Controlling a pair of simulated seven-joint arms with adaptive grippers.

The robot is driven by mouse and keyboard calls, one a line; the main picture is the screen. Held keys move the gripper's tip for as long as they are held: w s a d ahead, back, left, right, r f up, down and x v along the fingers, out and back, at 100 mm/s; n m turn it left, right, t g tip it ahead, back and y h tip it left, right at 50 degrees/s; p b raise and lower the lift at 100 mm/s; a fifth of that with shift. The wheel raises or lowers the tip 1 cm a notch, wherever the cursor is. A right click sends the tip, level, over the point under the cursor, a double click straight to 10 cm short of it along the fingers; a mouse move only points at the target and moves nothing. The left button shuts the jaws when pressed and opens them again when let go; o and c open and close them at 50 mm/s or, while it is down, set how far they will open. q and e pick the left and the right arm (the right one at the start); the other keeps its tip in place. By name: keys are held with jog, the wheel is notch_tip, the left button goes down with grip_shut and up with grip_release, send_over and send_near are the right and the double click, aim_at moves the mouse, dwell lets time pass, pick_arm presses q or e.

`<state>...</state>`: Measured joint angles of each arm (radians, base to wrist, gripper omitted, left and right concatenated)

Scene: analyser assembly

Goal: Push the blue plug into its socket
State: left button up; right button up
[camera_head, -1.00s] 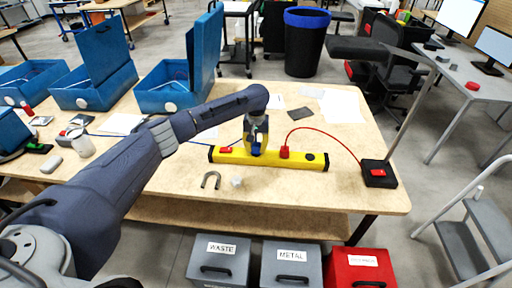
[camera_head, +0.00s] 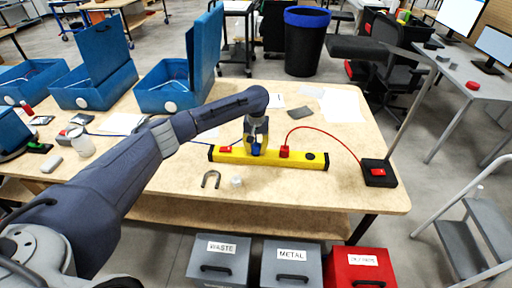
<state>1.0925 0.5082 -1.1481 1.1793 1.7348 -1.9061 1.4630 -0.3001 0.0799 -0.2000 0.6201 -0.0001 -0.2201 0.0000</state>
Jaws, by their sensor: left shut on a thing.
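The yellow bar (camera_head: 310,163) lies on the wooden table. My left gripper (camera_head: 256,150) is over the bar and shut on the blue plug (camera_head: 256,151), which sits low between the fingers at the bar's top. The fingers hide the socket under it, so I cannot tell how deep the plug sits. A red plug (camera_head: 284,152) stands in the bar just right of the gripper, with a red cable. My right gripper is not in view.
A black box with a red switch (camera_head: 378,172) stands at the table's right end. Blue cases (camera_head: 178,88) stand at the back left. Labelled bins (camera_head: 291,262) stand below the front edge.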

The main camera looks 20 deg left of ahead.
pick_arm(q)
jog(key=shift+f, duration=0.2)
jog(key=o, duration=1.1)
notch_tip(320, 180, up, 12)
jog(key=shift+f, duration=0.1)
dwell(0.4)
